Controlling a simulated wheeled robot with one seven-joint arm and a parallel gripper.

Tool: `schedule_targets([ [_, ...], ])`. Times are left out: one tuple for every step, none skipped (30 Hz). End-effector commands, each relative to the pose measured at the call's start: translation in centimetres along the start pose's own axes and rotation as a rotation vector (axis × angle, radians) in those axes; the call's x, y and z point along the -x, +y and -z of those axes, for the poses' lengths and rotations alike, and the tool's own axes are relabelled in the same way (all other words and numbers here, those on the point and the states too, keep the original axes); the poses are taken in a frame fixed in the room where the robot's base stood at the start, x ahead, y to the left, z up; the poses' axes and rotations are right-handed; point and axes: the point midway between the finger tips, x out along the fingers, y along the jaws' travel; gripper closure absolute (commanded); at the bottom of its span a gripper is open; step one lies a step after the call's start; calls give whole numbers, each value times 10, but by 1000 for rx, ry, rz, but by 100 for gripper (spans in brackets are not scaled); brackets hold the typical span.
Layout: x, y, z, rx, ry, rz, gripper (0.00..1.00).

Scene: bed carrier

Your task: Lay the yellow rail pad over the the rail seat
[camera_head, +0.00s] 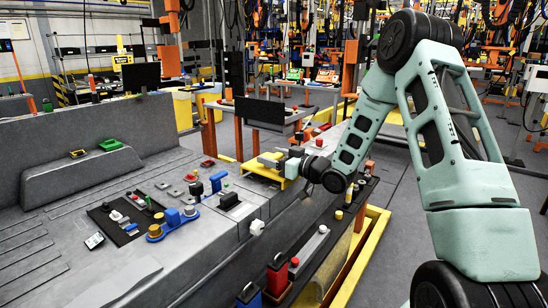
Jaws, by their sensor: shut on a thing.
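My gripper (277,163) is at the end of the mint-green arm reaching in from the right, over the right edge of the grey machine bed (60,225). It is shut on a yellow piece, the yellow rail pad (266,172), which shows below and beside the fingers. I cannot tell whether the pad touches the bed below it. The rail seat cannot be singled out with certainty; part of the bed under the pad is hidden by the pad and gripper.
A blue fixture with yellow ends (172,224) and a black tray of small parts (128,216) are on the bed. A green piece (110,145) lies on the raised ledge. A lower shelf with red and blue items (277,274) runs along the right. The bed's front is mostly clear.

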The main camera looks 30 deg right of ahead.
Motion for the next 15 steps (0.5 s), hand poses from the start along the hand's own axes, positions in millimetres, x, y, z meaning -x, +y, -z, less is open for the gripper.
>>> schedule_targets([
  [0,0,-2,0,1,0,61],
  [0,0,-3,0,1,0,61],
  [0,0,-4,0,1,0,61],
  [0,0,-5,0,1,0,61],
  [0,0,-5,0,1,0,61],
  [0,0,-6,0,1,0,61],
  [0,0,-7,0,1,0,61],
  [0,0,-8,0,1,0,61],
  [0,0,-9,0,1,0,61],
  [0,0,-9,0,1,0,61],
  [0,0,-10,0,1,0,61],
  [0,0,-11,0,1,0,61],
  [0,0,-12,0,1,0,61],
  [0,0,-12,0,1,0,61],
  [0,0,-13,0,1,0,61],
])
